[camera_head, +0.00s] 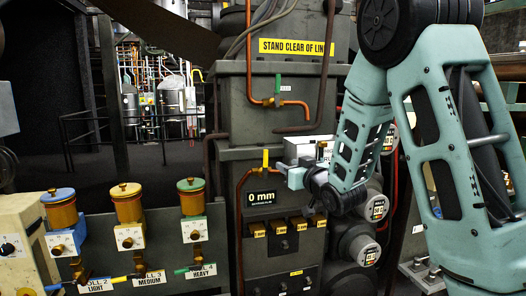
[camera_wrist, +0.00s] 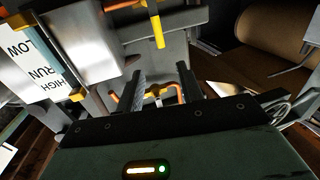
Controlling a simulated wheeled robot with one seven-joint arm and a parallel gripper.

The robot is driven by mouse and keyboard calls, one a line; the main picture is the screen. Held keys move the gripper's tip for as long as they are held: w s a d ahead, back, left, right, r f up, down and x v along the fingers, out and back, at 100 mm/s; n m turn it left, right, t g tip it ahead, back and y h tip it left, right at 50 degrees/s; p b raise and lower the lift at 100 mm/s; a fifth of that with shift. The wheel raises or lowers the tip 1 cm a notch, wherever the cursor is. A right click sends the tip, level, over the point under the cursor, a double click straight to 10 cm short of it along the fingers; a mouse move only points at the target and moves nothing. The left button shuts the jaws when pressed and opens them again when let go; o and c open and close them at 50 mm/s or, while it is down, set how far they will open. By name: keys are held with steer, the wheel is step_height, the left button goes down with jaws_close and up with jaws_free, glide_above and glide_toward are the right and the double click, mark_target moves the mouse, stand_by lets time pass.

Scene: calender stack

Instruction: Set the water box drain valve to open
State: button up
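Two small valves show in the head view, and I cannot read which is the water box drain valve. A yellow-handled valve (camera_head: 265,158) sits on an orange pipe above the 0 mm display, its handle upright. A green-handled valve (camera_head: 278,84) sits higher, its handle also upright. My gripper (camera_head: 283,170) is just right of the yellow handle. In the wrist view my gripper (camera_wrist: 161,92) is open, with a piped valve (camera_wrist: 155,91) seen between its fingers, apparently beyond them. A yellow handle (camera_wrist: 158,31) shows above, outside the fingers. I see no contact.
A 0 mm display (camera_head: 262,198) and a row of yellow-tagged controls (camera_head: 280,228) lie below my gripper. Three oilers (camera_head: 127,205) stand at left. Round dark housings (camera_head: 358,243) are at right.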

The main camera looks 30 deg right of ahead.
mark_target(267, 154)
steer(key=w+p, duration=0.2)
steer(key=w, duration=0.3)
steer(key=w+d+p, duration=0.1)
steer(key=w+p, duration=0.2)
steer(key=w, duration=0.3)
steer(key=w+p, duration=0.2)
steer(key=w, duration=0.4)
steer(key=shift+d+p, duration=0.25)
steer(key=shift+p, duration=0.05)
jaws_close()
